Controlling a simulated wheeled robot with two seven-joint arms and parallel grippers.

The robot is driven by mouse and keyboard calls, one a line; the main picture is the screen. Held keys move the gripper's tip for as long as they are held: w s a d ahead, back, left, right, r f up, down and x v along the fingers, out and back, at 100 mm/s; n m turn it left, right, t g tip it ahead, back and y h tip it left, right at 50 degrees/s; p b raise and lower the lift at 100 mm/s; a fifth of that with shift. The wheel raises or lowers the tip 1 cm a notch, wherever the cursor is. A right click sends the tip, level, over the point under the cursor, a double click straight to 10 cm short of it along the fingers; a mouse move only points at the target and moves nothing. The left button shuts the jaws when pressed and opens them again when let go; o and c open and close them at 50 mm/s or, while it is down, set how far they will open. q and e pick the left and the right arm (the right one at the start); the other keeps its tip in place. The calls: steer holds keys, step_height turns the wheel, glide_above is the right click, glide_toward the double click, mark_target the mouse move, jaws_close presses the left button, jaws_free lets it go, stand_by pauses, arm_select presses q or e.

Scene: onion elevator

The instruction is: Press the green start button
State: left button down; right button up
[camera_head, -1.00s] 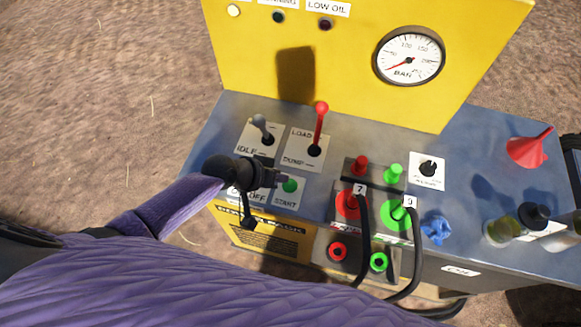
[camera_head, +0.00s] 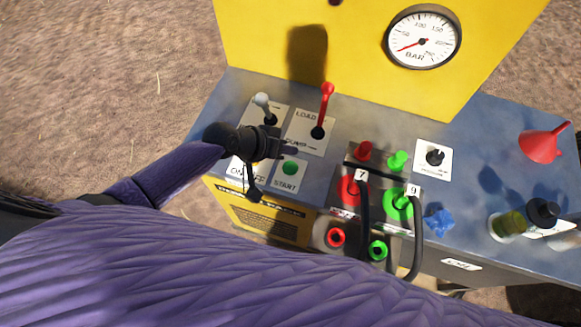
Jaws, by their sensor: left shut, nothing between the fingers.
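The green start button (camera_head: 290,167) sits on a white plate labelled START on the blue-grey console top (camera_head: 480,150). My left gripper (camera_head: 283,149) is black and shut, with nothing held. In the picture its fingertips lie just above the button, by the lower edge of the LOAD/DUMP plate. I cannot tell whether they touch anything. The gripper covers part of the ON/OFF plate (camera_head: 240,172), left of the button. My right gripper is not in view.
A grey lever (camera_head: 264,104) and a red lever (camera_head: 324,100) stand close behind the gripper. Red and green hose couplings with black hoses (camera_head: 417,245) are to the right. A gauge (camera_head: 423,37) is on the yellow panel. A red funnel (camera_head: 543,143) stands at far right.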

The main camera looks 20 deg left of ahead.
mark_target(295, 165)
arm_select(q)
steer(key=shift+f+b, duration=2.15)
steer(key=shift+f, duration=0.65)
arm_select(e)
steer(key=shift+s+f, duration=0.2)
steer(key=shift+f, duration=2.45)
arm_select(q)
steer(key=shift+f, duration=0.1)
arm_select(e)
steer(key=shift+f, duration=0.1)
arm_select(q)
steer(key=shift+f+b, duration=0.35)
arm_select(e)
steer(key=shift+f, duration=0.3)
arm_select(q)
steer(key=shift+f+b, duration=0.55)
steer(key=shift+f, duration=0.05)
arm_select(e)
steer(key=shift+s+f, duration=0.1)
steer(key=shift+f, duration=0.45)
arm_select(q)
steer(key=shift+r, duration=0.15)
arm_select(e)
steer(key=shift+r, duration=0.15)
arm_select(q)
steer(key=shift+r+p, duration=0.9)
steer(key=shift+p, duration=0.05)
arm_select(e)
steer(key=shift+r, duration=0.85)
